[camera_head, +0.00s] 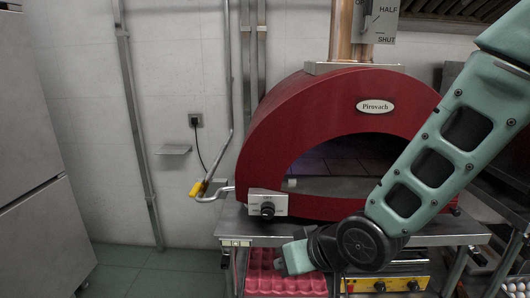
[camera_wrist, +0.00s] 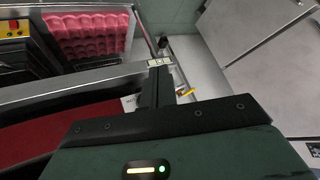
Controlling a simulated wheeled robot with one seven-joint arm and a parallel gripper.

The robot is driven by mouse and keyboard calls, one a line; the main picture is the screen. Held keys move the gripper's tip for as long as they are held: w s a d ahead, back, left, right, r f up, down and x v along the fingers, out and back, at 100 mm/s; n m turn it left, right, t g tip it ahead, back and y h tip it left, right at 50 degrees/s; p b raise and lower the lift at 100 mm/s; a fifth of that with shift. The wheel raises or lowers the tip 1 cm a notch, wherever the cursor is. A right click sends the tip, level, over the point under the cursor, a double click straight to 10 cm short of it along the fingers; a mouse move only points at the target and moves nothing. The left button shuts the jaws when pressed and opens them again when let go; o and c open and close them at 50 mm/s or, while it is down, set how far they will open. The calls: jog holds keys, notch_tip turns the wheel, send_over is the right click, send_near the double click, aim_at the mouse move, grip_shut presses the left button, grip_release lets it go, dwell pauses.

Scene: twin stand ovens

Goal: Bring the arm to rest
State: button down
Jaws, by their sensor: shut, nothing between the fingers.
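My arm (camera_head: 440,165) reaches down from the upper right in the head view, in front of the right part of the red oven (camera_head: 270,125). Its wrist end hangs low before the stand's front edge, over the lower shelf area. My gripper (camera_wrist: 160,82) shows in the wrist view as dark fingers brought together, with nothing between them. The fingertips are hard to make out in the head view. The oven mouth (camera_head: 335,160) is open and partly hidden by my arm.
The steel stand (camera_head: 235,227) carries the oven, with a control knob (camera_head: 267,209) at its front. A pink egg-tray-like stack (camera_head: 262,280) and a yellow-fronted appliance (camera_head: 390,284) sit below. A steel cabinet (camera_head: 40,150) stands left. The floor (camera_head: 150,272) between is clear.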

jog(key=s+d+r+n+g+h, duration=0.1)
jog(key=s+d+r+g+h, duration=0.1)
jog(key=s, duration=0.4)
jog(key=s+d+r+g+h+p, duration=0.1)
jog(key=s+d+r+g, duration=0.1)
jog(key=s+d, duration=0.2)
jog(key=s+d+r+n+g+h, duration=0.1)
jog(key=s+d, duration=0.3)
jog(key=s, duration=0.5)
jog(key=shift+r+n+g+h+p, duration=0.35)
jog(key=shift+r+g+h, duration=0.25)
jog(key=shift+h, duration=0.2)
